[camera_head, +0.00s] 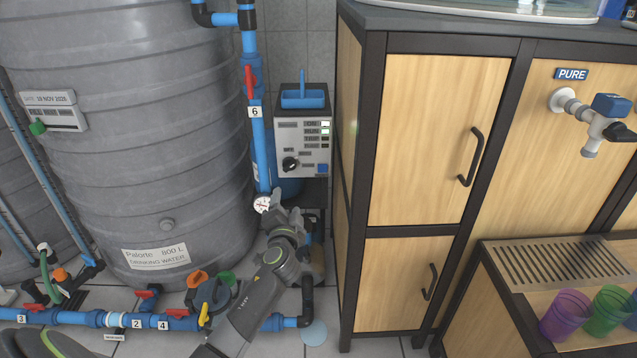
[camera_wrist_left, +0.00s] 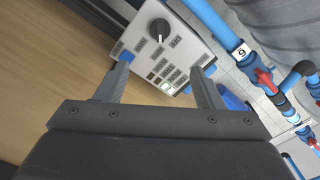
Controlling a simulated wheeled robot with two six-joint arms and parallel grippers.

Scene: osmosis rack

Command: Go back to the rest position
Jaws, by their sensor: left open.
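My left gripper (camera_head: 279,203) is in front of the pump unit, below its control panel (camera_head: 303,146). It is open and empty. In the left wrist view the two fingers of my left gripper (camera_wrist_left: 160,85) stand apart, with the control panel (camera_wrist_left: 166,42) and its black knob between and beyond them. I cannot tell how far the fingers are from the panel. My right gripper is not in view.
A big grey water tank (camera_head: 130,130) stands at left. Blue pipes with red valves (camera_head: 250,80) run beside it and along the floor. A wooden cabinet (camera_head: 425,140) stands close at right. Purple and green cups (camera_head: 567,313) are at lower right, under the PURE tap.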

